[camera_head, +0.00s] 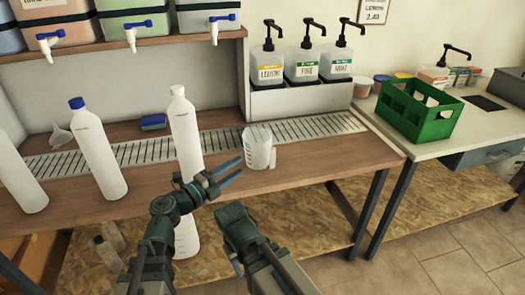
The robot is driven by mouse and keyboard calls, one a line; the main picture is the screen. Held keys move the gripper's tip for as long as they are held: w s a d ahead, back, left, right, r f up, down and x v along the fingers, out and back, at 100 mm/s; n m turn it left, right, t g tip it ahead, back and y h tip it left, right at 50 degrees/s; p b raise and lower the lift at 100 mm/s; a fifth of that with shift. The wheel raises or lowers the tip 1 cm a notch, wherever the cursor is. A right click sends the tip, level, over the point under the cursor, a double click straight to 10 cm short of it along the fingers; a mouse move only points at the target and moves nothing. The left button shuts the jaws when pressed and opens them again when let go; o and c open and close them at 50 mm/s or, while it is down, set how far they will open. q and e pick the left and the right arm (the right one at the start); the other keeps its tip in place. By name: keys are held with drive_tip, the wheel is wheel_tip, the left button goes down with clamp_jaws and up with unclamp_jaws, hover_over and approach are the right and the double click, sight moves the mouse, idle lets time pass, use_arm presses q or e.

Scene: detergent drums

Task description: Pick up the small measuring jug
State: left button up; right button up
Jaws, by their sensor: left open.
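The small measuring jug (258,150), clear and whitish, stands upright on the wooden counter at the drain grating's front edge. My left gripper (232,171) is open, its two fingers pointing right towards the jug from just left of and in front of it. I see nothing between the fingers, and they look apart from the jug. My right arm comes up from the bottom, right of the left arm. Its gripper (236,264) is small and mostly hidden at this angle, so its jaws cannot be read.
White bottles (99,152) stand left; another (184,130) stands behind my left gripper. White bottle-like plastic (186,240) shows below it. A funnel (61,137) and blue sponge (153,122) lie behind. Pump bottles (303,66) and a green crate (418,110) are right. Counter right of the jug is clear.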

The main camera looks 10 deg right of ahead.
use_arm(q)
approach(267, 149)
drive_tip(key=x, duration=0.5)
drive_tip(key=shift+w+a+f, duration=0.2)
drive_tip(key=shift+w+f, duration=0.05)
drive_tip(key=shift+w, duration=0.15)
drive_tip(key=shift+d, duration=0.15)
drive_tip(key=x, duration=0.5)
drive_tip(key=shift+s+d+r, duration=0.15)
drive_tip(key=shift+d, duration=0.15)
drive_tip(key=shift+s, duration=0.1)
clamp_jaws()
